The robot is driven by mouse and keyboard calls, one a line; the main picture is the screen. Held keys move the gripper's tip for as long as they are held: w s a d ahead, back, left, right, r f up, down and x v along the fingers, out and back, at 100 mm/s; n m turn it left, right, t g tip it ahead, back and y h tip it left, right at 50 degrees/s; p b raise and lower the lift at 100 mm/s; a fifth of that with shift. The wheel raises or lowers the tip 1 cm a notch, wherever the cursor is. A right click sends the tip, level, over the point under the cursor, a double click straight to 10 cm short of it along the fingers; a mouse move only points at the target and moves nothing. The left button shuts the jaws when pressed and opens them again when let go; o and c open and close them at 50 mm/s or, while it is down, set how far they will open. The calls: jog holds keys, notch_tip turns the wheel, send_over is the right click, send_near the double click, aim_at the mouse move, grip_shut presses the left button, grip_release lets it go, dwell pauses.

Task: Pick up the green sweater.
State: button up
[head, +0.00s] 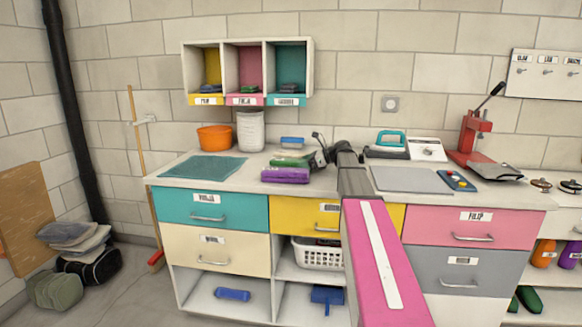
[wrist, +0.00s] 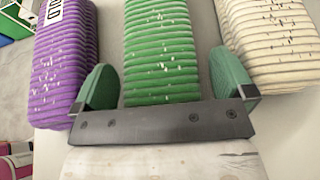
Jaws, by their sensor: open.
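The green sweater (wrist: 160,45) is a folded, ribbed bundle with white flecks, in the middle of the wrist view. In the head view the green sweater (head: 289,162) lies on the counter just behind the purple one. My gripper (wrist: 165,66) is open, with one green finger on each side of the green sweater in the wrist view and nothing held. I cannot tell whether the fingers are down at its height. In the head view my gripper (head: 318,158) is just right of the sweater, partly hidden by my own wrist.
A purple folded sweater (wrist: 66,62) lies left of the green one and a cream one (wrist: 268,45) lies right, with narrow gaps. The purple sweater (head: 285,175) is nearest the counter's front edge. An orange bowl (head: 214,138) and an iron (head: 388,143) stand on the counter (head: 165,172).

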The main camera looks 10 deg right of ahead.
jog(key=shift+w+a, duration=0.1)
jog(key=shift+a, duration=0.1)
jog(key=c, duration=1.1)
jog(key=shift+c, duration=0.2)
jog(key=shift+r, duration=0.1)
